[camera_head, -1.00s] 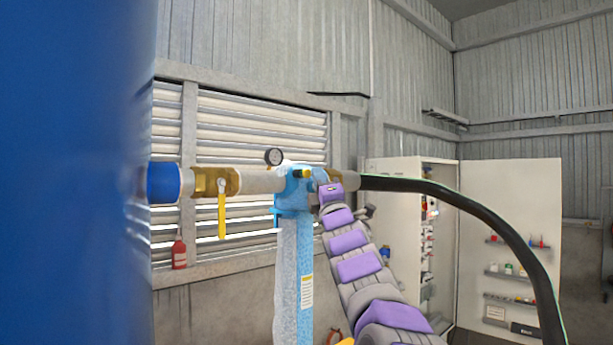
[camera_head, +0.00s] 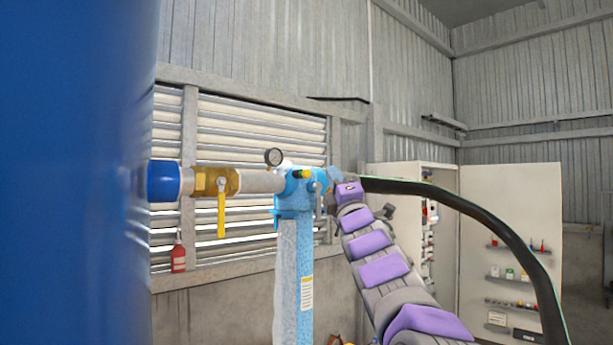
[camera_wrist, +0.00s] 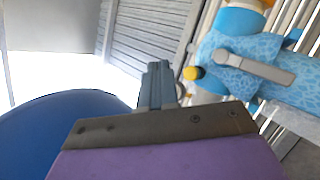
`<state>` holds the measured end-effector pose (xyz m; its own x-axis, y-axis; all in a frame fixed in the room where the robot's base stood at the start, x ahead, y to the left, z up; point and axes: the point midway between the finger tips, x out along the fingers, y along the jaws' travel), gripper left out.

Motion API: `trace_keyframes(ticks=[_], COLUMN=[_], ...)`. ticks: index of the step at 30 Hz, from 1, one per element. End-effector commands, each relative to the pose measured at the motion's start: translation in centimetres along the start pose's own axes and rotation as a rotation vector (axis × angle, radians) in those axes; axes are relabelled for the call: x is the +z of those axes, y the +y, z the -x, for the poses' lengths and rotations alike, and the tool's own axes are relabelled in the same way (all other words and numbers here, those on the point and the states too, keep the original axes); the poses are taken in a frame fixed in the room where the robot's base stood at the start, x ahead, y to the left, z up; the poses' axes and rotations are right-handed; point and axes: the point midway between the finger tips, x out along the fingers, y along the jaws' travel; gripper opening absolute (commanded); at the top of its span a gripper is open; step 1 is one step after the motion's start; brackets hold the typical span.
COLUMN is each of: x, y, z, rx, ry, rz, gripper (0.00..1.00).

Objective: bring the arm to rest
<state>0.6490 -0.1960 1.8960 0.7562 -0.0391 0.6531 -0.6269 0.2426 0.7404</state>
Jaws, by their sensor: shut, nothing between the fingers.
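My arm, grey with purple pads, rises from the lower right in the head view. My gripper (camera_head: 335,175) is at its tip, just right of the blue filter unit (camera_head: 293,196) on the pipe; the fingers look small there. In the wrist view my gripper (camera_wrist: 158,82) shows its grey fingers together, with nothing between them. The blue unit (camera_wrist: 222,60) lies right of the fingers, with a grey lever (camera_wrist: 255,68) and a yellow knob (camera_wrist: 193,73). I cannot tell the exact gap between fingers and unit.
A blue tank (camera_head: 75,170) fills the left side. A yellow-handled valve (camera_head: 221,205) and a gauge (camera_head: 274,156) sit along the pipe. A black hose (camera_head: 480,215) arcs right, passing behind my wrist. An open white cabinet (camera_head: 510,220) stands behind.

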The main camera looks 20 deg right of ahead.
Motion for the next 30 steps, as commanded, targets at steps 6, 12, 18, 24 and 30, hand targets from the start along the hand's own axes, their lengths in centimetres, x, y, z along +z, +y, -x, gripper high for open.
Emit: trace_keyframes(ticks=[6,12,18,24,30], x=[0.0,0.0,-0.8,-5.7,-11.2], y=[0.0,0.0,-1.5,-9.3,-16.9], z=[0.0,0.0,0.9,7.2,17.7], rx=[0.001,0.001,-0.064,-0.401,-0.781], ry=[0.000,0.000,-0.009,-0.071,-0.199], rz=[0.000,0.000,-0.068,-0.375,-0.639], gripper=[0.00,0.00,0.00,0.00,0.00])
